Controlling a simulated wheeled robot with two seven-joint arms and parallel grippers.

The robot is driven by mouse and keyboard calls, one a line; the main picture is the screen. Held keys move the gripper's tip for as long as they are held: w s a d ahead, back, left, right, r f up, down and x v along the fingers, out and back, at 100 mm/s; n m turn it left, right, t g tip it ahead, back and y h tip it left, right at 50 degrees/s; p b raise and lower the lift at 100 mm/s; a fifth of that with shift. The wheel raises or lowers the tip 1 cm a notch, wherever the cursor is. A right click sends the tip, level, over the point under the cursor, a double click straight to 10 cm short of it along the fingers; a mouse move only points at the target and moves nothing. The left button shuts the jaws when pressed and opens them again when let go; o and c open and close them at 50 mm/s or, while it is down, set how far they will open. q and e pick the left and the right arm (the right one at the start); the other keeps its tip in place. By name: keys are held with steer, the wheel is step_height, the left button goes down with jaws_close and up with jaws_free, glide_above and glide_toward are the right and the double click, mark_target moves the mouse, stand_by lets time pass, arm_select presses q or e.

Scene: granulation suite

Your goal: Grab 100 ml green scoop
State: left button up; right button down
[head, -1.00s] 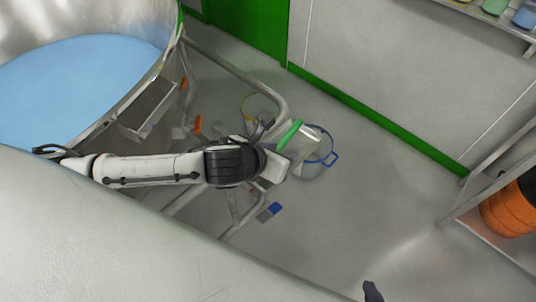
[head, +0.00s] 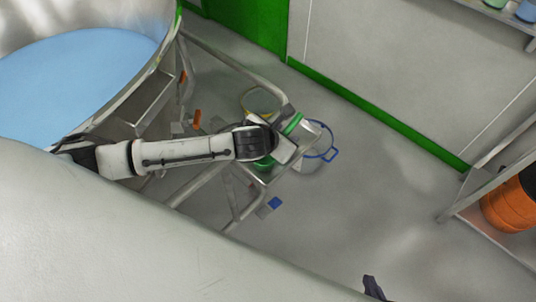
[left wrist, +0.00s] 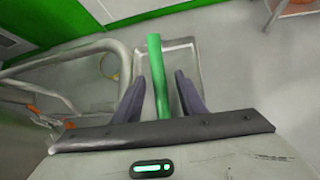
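A green strip, apparently the green scoop's handle (left wrist: 157,75), runs between the two fingers of my left gripper (left wrist: 162,98) in the left wrist view. The fingers stand apart, with a clear gap on the right side, so the gripper looks open around it. A pale grey box-like part (left wrist: 182,58) lies beside the strip; I cannot tell whether it belongs to the scoop. In the head view a green strip (head: 293,124) shows just past my left wrist, which hides the fingers. A dark tip of my right gripper (head: 372,289) shows at the bottom edge.
A grey tubular frame (head: 235,70) stands around the work spot. Yellow-rimmed (head: 262,93) and blue-rimmed (head: 331,155) round items are close by. A blue-ended piece (head: 275,203) and orange-ended pieces (head: 196,118) are near. An orange drum (head: 512,205) sits at right. Floor at centre right is clear.

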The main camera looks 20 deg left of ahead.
arm_select(q)
steer(key=shift+w, duration=0.1)
jaws_close()
